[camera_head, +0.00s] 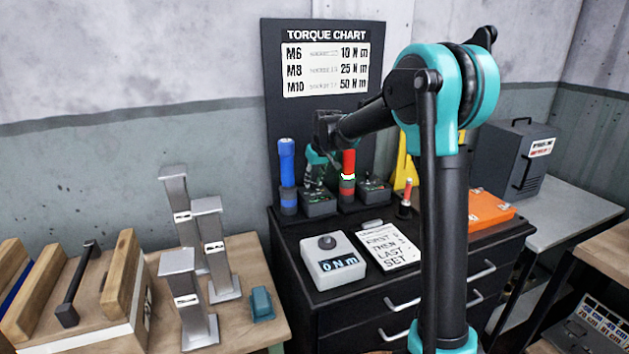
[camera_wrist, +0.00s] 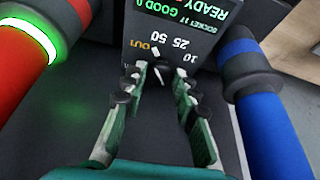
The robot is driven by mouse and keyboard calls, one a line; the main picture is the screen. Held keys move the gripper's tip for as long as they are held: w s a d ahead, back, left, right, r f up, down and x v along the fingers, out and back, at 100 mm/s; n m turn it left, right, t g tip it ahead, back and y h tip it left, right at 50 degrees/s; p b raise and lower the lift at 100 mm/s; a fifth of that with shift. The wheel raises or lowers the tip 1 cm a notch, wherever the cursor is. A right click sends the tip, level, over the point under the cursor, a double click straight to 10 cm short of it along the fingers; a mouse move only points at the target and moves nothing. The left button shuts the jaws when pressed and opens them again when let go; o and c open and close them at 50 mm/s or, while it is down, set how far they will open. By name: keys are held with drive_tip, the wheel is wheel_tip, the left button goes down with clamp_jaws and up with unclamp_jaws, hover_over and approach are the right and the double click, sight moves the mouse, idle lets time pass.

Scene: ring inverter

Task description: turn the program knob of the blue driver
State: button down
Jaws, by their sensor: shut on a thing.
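The blue driver (camera_head: 287,175) stands upright at the back left of the black cabinet; it shows at the right of the wrist view (camera_wrist: 268,125). Beside it is a dark control box (camera_head: 320,204) with a lit display reading READY (camera_wrist: 195,12), upside down in the wrist view. Its program knob (camera_wrist: 160,76), with a white pointer line, sits below the marks OUT, 50, 25 and 10. My gripper (camera_wrist: 162,82) reaches down over the box, its fingers shut on the knob's two sides. The fingertips partly hide the knob. In the head view my gripper (camera_head: 318,168) is small.
The red driver (camera_head: 348,164), with a glowing green ring, stands close on the other side of the box. A torque chart (camera_head: 325,62) stands behind. A 0 N m meter (camera_head: 335,262) and a note card (camera_head: 387,246) lie in front. Metal posts (camera_head: 187,300) stand on the left bench.

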drive_tip(key=shift+a+m+h, duration=0.1)
drive_tip(key=shift+m+h, duration=0.3)
drive_tip(key=shift+m, duration=0.8)
drive_tip(key=c, duration=1.2)
unclamp_jaws()
drive_tip(key=v, duration=1.2)
drive_tip(key=shift+s+a, duration=0.1)
drive_tip(key=shift+s, duration=0.05)
